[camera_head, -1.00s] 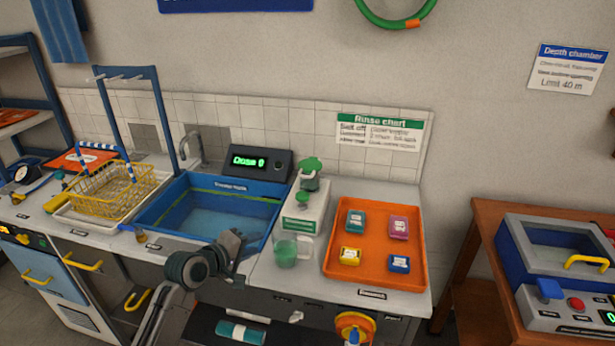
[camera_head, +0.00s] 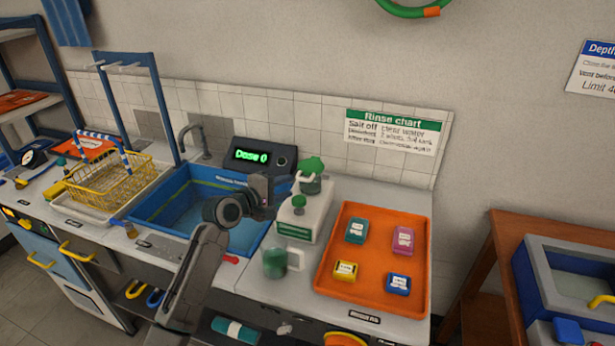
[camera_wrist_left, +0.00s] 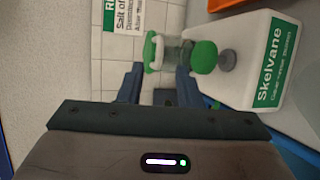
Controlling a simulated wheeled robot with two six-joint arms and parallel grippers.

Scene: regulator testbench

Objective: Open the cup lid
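The white Skelvane bottle (camera_head: 303,220) stands on the counter between the blue sink and the orange tray. On top are a green cap (camera_head: 299,203) and, behind it, a clear dosing cup with a green lid (camera_head: 312,165) and a white tab. In the left wrist view the bottle (camera_wrist_left: 258,65) appears sideways, with the clear cup (camera_wrist_left: 178,53) and its green lid (camera_wrist_left: 150,52). My left gripper (camera_head: 270,195) is just left of the bottle top. In the left wrist view its fingers (camera_wrist_left: 155,78) are apart and empty, pointing toward the lid. My right gripper is not in view.
A green translucent beaker (camera_head: 274,264) stands in front of the bottle. The orange tray (camera_head: 335,250) holds several small coloured boxes. The Dose display (camera_head: 258,157) stands behind the blue sink (camera_head: 150,208). A yellow basket (camera_head: 110,187) is at the left.

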